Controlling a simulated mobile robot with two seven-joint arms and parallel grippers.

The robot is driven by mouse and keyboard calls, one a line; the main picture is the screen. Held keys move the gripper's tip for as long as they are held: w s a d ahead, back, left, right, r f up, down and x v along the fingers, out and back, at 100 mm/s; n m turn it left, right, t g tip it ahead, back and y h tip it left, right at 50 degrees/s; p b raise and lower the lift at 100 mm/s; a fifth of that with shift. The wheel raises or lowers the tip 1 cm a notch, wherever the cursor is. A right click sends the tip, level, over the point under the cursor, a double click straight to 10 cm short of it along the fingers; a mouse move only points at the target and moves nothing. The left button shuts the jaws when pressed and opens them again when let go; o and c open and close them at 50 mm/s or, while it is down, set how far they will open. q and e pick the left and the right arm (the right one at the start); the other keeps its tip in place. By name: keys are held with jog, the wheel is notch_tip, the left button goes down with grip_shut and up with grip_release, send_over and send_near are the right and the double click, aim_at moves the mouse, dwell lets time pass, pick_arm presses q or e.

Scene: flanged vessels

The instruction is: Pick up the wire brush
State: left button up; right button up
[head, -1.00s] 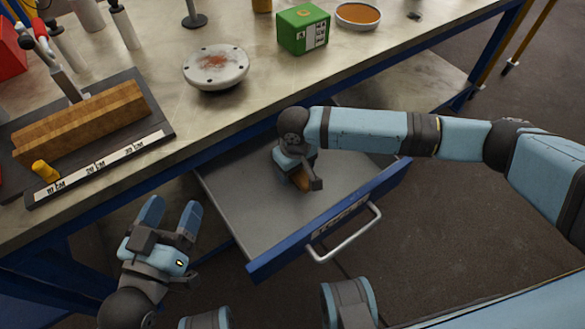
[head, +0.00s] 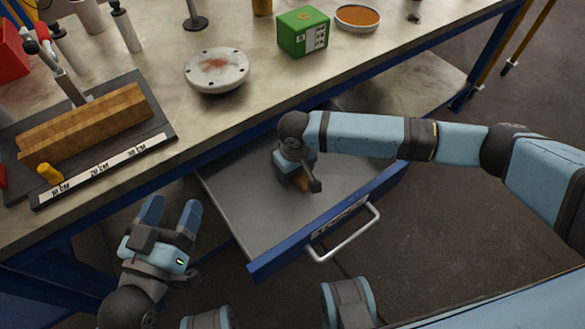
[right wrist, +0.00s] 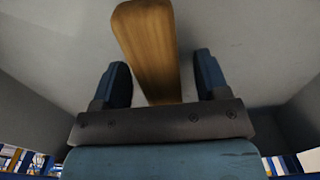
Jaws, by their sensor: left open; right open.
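The wire brush shows as a wooden handle (right wrist: 150,50) in the right wrist view, lying in the open drawer (head: 240,210). In the head view only a small brown part of it (head: 301,182) shows beneath my right gripper; bristles are not visible. My right gripper (right wrist: 160,80) is open, with one finger on each side of the handle and gaps between. In the head view my right gripper (head: 298,180) points down into the drawer. My left gripper (head: 170,215) is open and empty, left of the drawer.
The workbench (head: 250,105) above the drawer carries a round flanged disc (head: 216,72), a green box (head: 303,32), a dish of orange material (head: 358,17) and a wooden block (head: 90,122) on a dark base. The drawer's blue front has a handle (head: 345,235).

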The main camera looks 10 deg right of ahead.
jog(key=c, duration=1.1)
pick_arm(q)
jog(key=shift+f, duration=0.1)
pick_arm(e)
jog(key=shift+b, duration=0.6)
jog(key=shift+r, duration=0.4)
notch_tip(320, 180, up, 12)
jog(key=p, duration=0.5)
pick_arm(q)
jog(key=s+a+f+g+y+p, duration=0.2)
jog(key=a+f+g+y+p, duration=0.1)
jog(key=f, duration=0.6)
jog(key=shift+s+a+f+g+y+p, duration=0.2)
jog(key=shift+s+a+g+y+p, duration=0.15)
jog(key=shift+a+g, duration=0.55)
pick_arm(e)
jog(key=s+d, duration=0.2)
jog(key=s, duration=0.4)
jog(key=s+d, duration=0.3)
jog(key=s, duration=0.3)
jog(key=s+d, duration=0.2)
jog(key=s, duration=0.4)
jog(key=shift+s+d+f, duration=0.25)
jog(key=shift+d+f, duration=0.05)
jog(key=shift+f, duration=0.1)
